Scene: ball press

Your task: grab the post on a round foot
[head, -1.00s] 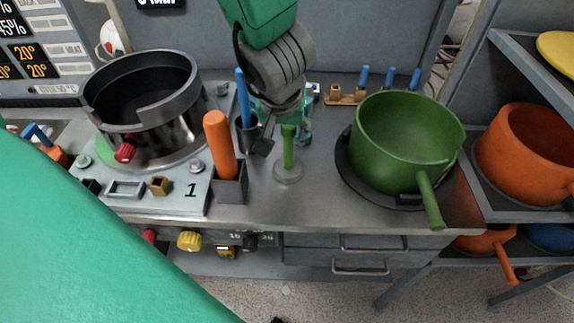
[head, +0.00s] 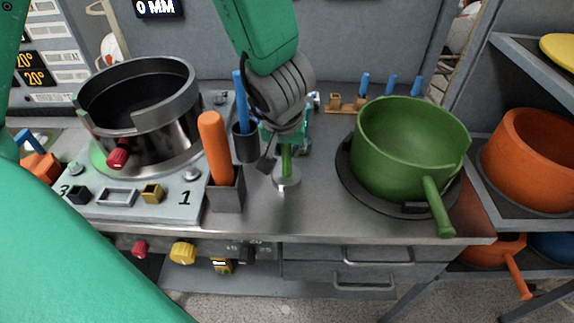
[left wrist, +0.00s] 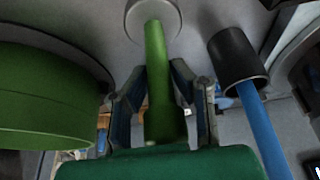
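The green post (head: 287,158) stands upright on a round grey foot (head: 287,181) on the metal counter, left of the green pot. In the left wrist view the green post (left wrist: 158,85) runs between the two fingers, with its round foot (left wrist: 152,14) at the top. My left gripper (head: 285,137) is over the upper part of the post and hides its top in the head view. Its fingers (left wrist: 159,72) are open on either side of the post, with narrow gaps showing. My right gripper is not in view.
Close by are a dark cup (head: 246,147) with a blue handle and a grey holder (head: 225,195) with an orange handle. A green pot (head: 405,150) stands to the right, a metal press ring (head: 150,120) to the left. Counter in front of the foot is clear.

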